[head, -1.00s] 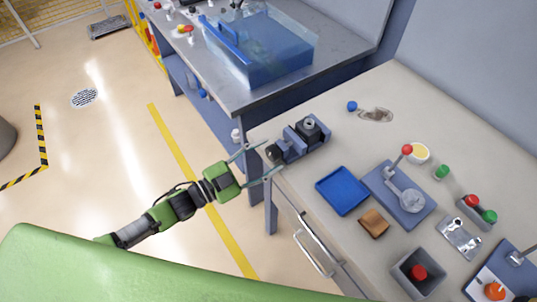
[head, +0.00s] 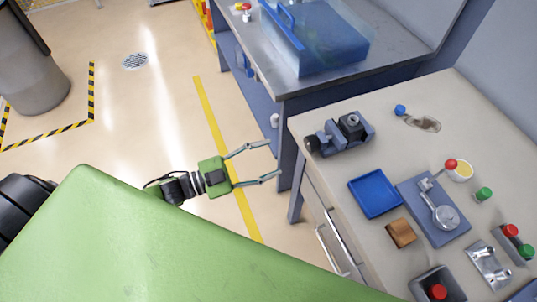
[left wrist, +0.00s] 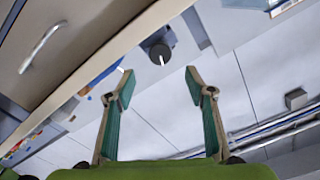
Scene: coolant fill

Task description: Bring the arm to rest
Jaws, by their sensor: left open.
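My left gripper (head: 270,163) is open and empty in the head view. It hangs over the floor, to the left of the workbench (head: 290,128) and apart from it. Its two fingers point right, toward the bench edge. In the left wrist view the spread fingers (left wrist: 158,85) have nothing between them. A dark round knob (left wrist: 160,50) shows beyond the fingertips at the bench edge. My right gripper is in neither view.
The workbench holds a grey vise-like block (head: 345,132), a blue tray (head: 374,193), a lever device (head: 440,212) and a red button box (head: 437,291). A second table with a clear blue tank (head: 318,45) stands behind. Open floor (head: 130,110) lies to the left.

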